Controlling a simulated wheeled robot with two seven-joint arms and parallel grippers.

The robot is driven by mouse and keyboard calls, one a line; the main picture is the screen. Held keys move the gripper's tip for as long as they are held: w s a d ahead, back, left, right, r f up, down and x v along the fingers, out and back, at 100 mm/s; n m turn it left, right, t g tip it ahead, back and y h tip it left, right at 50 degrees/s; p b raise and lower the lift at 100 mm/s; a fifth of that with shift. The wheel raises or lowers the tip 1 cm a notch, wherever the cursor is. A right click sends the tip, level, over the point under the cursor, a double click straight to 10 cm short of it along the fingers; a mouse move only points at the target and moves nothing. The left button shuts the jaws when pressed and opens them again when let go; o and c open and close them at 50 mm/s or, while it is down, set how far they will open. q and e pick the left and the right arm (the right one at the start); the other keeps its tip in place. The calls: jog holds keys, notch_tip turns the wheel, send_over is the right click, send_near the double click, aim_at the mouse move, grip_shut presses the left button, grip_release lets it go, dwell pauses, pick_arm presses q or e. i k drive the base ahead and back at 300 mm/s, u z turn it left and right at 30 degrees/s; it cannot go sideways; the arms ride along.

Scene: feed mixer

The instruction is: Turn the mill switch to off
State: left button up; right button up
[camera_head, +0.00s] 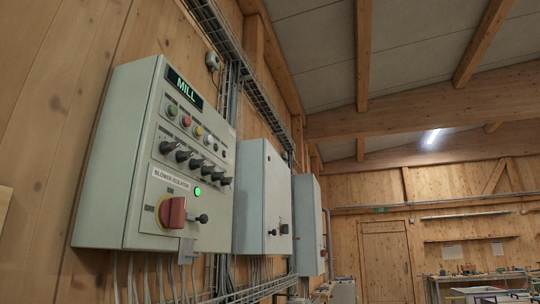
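The mill control box (138,160) is a pale grey cabinet on the wooden wall at the left, with a dark MILL sign (184,88) at its top. Low on its front is a red rotary switch handle (173,213), under a white label that seems to read "blower isolator". Small markings sit above the handle and to its left; the left one looks like OFF. The handle looks roughly upright, but its exact setting is hard to tell. A green lamp (197,191) glows beside it. Neither of my grippers is in view.
A row of black selector knobs (196,163) and coloured buttons (186,121) sits above the handle. A small dark knob (202,218) is right of it. More grey cabinets (262,200) follow along the wall. Cables hang below. A workbench (480,278) stands far right.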

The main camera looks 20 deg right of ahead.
aim_at(206, 170)
jog(key=z, duration=1.05)
jog(key=i, duration=0.9)
jog(key=u, duration=0.8)
